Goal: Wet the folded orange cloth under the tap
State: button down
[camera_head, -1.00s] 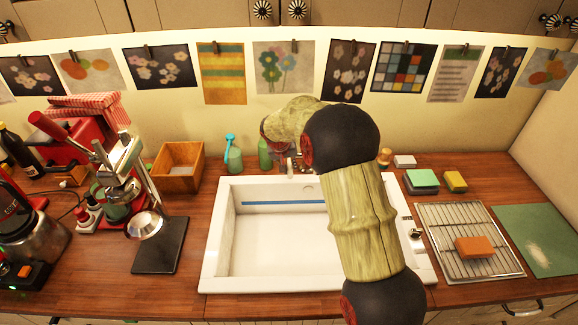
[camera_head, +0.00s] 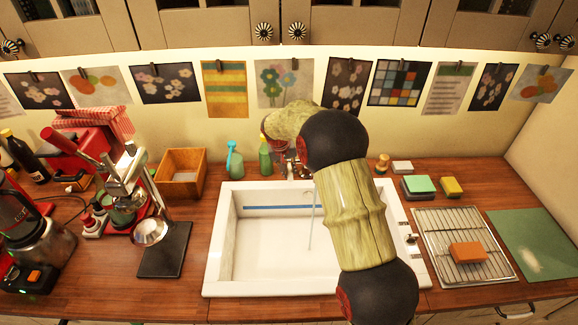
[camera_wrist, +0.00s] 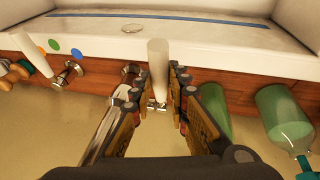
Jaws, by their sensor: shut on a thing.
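The folded orange cloth (camera_head: 467,252) lies on a wire rack to the right of the sink, away from my gripper. The sink (camera_head: 218,235) is white. A thin stream of water (camera_head: 311,222) falls into it from the tap. My arm hides most of the tap in the head view. In the wrist view my gripper (camera_wrist: 158,95) is shut on a pale, rod-like part that looks like the tap's handle (camera_wrist: 158,65). Chrome tap parts (camera_wrist: 130,72) show beside it. My fingers partly hide the grip.
The wire rack (camera_head: 448,222) and a green board (camera_head: 530,240) lie right of the sink. Sponges (camera_head: 420,184) sit behind the rack. Green bottles (camera_head: 235,160) stand close to the tap. A coffee machine (camera_head: 125,195) and wooden box (camera_head: 181,172) are on the left.

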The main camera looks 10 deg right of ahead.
jog(key=shift+w+r+g+p, duration=0.2)
jog(key=shift+r+g+p, duration=0.2)
jog(key=shift+p, duration=0.25)
jog(key=shift+f, duration=0.1)
jog(key=c, duration=1.7)
grip_release()
jog(key=v, duration=1.2)
jog(key=shift+d, duration=0.1)
